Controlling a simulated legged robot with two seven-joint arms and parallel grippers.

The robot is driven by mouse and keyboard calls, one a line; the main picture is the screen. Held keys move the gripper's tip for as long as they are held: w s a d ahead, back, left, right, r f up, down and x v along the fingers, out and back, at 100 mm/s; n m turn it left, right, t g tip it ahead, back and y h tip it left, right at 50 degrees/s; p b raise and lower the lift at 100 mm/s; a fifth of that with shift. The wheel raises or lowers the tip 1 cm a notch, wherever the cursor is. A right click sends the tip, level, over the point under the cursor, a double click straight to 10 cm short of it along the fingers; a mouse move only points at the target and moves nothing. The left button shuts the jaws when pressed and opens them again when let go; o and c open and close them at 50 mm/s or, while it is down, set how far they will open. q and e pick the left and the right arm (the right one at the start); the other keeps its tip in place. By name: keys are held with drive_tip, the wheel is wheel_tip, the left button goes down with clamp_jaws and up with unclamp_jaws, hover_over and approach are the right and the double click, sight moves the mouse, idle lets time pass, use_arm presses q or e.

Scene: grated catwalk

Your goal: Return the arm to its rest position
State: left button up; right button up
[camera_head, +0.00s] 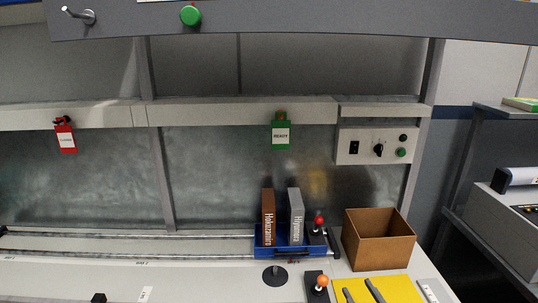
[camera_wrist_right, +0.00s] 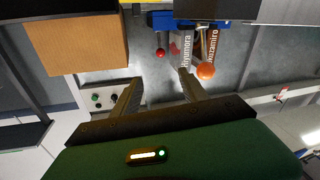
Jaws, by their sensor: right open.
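My right gripper (camera_head: 361,293) shows as two dark fingertips at the bottom edge of the head view, in front of a yellow surface. In the right wrist view its two fingers (camera_wrist_right: 159,76) stand apart with nothing between them. The rest of the right arm is below the head view. My left gripper is not in view.
A blue tray (camera_head: 285,249) holds a brown book (camera_head: 268,217) and a grey book (camera_head: 296,215). A red-knobbed lever (camera_head: 319,221) stands beside them, an orange-knobbed lever (camera_head: 322,282) nearer. An open brown box (camera_head: 378,249) stands behind the yellow surface (camera_head: 400,290).

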drive_tip(key=g+p, duration=0.1)
drive_tip(key=a+g+h, duration=0.1)
drive_tip(key=shift+w+a+f+g+p, duration=0.2)
drive_tip(key=shift+w+f+g+p, duration=0.1)
drive_tip(key=shift+f+g+p, duration=0.1)
drive_tip(key=s+m+g+h+p, duration=0.1)
drive_tip(key=s+g+h+p, duration=0.1)
drive_tip(key=s+g, duration=0.1)
drive_tip(key=shift+s+a+g, duration=0.1)
drive_tip(key=shift+s+g, duration=0.2)
drive_tip(key=shift+s, duration=0.3)
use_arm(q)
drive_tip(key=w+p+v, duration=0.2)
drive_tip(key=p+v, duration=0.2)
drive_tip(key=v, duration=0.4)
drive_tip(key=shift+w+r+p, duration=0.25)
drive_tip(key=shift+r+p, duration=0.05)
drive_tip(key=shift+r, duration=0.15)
use_arm(e)
drive_tip(key=s+a+r+m+g, duration=0.1)
drive_tip(key=s+g, duration=0.3)
drive_tip(key=s, duration=0.6)
drive_tip(key=s+a+r+m+g+h, duration=0.1)
drive_tip(key=s+g, duration=0.4)
drive_tip(key=s, duration=0.5)
drive_tip(key=shift+s+a+m, duration=0.3)
drive_tip(key=shift+a+m, duration=0.35)
drive_tip(key=shift+m, duration=0.35)
